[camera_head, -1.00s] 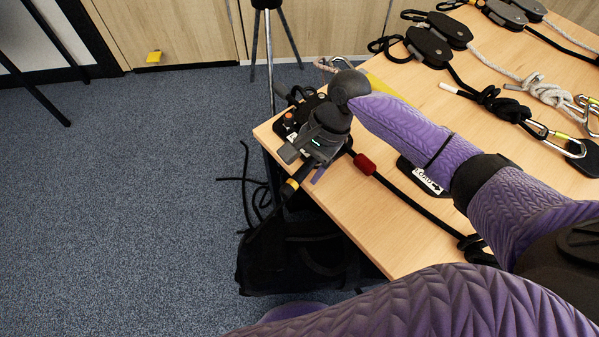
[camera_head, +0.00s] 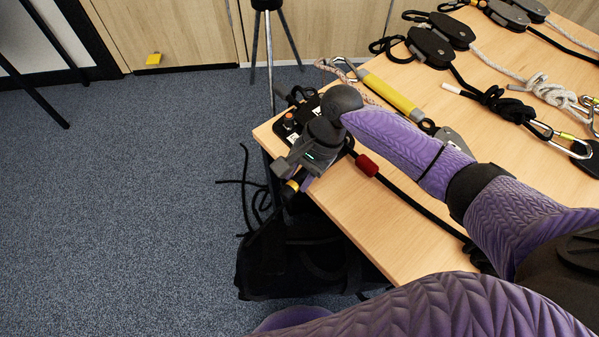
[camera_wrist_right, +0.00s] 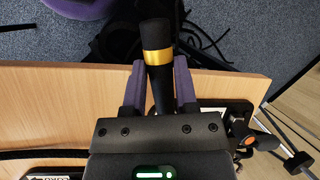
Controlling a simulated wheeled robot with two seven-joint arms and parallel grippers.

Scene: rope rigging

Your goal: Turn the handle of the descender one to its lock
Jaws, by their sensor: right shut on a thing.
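A black handle with a yellow band (camera_wrist_right: 157,57) sticks out past the table edge between the fingers of my right gripper (camera_wrist_right: 158,88). In the head view, only a bit of the handle (camera_head: 291,186) shows below my right gripper (camera_head: 300,178). The gripper is shut on the handle. The descender appears to be the black device with an orange knob (camera_head: 289,123) at the near left table corner; my wrist covers much of it. A black block and orange knob also show at the right of the wrist view (camera_wrist_right: 241,128). My left gripper is out of view.
The wooden table (camera_head: 345,220) carries a yellow tool (camera_head: 391,95), a red sleeve (camera_head: 366,165) on black rope, and pulleys (camera_head: 430,47) and knotted ropes at the back right. A black bag (camera_head: 290,260) hangs below its edge.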

